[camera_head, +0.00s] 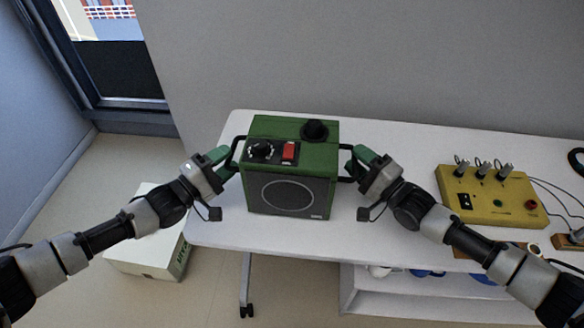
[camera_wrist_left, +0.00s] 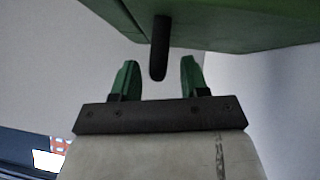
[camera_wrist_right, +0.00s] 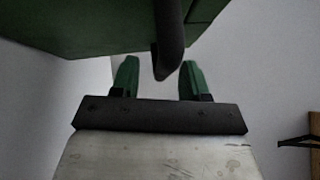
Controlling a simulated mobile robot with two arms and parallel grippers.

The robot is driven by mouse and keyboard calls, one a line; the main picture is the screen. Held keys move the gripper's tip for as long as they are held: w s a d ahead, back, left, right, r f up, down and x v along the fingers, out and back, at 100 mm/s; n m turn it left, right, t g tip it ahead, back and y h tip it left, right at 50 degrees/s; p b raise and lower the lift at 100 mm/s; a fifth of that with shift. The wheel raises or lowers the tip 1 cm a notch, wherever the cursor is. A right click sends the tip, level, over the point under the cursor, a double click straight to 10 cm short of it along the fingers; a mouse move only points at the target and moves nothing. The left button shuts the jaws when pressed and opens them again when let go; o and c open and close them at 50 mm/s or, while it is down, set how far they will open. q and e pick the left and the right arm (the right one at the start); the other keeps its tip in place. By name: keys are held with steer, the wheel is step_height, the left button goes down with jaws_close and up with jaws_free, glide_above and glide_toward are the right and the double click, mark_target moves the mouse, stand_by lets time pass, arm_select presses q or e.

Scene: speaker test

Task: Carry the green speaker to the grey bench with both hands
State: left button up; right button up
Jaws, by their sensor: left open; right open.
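The green speaker (camera_head: 290,166) stands upright on a white table (camera_head: 400,215), with a dark front, a round grille, a red switch and black side handles. My left gripper (camera_head: 226,160) is open at the speaker's left handle. In the left wrist view that black handle (camera_wrist_left: 160,48) reaches down toward the gap between the green fingertips (camera_wrist_left: 157,75). My right gripper (camera_head: 354,163) is open at the right handle. In the right wrist view that handle (camera_wrist_right: 168,45) ends near the gap between the fingertips (camera_wrist_right: 160,75). I cannot tell whether any finger touches a handle. No grey bench is clearly identifiable.
A yellow control box (camera_head: 490,197) with several knobs and cables stands on the table at right. A brown block (camera_head: 568,241) lies at the far right. A white box (camera_head: 150,250) is on the floor at left. A grey wall (camera_head: 400,60) rises behind the table.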

arm_select(q)
steer(key=shift+w+d+r, duration=0.1)
steer(key=shift+w+d, duration=0.4)
steer(key=shift+d, duration=0.05)
arm_select(e)
steer(key=shift+w+a+r, duration=0.1)
steer(key=shift+w+a, duration=0.4)
steer(key=shift+w, duration=0.05)
arm_select(q)
steer(key=shift+c, duration=0.3)
arm_select(e)
steer(key=shift+c, duration=0.3)
arm_select(q)
jaws_close()
arm_select(e)
jaws_close()
arm_select(q)
steer(key=shift+r, duration=0.15)
arm_select(e)
steer(key=shift+r, duration=0.2)
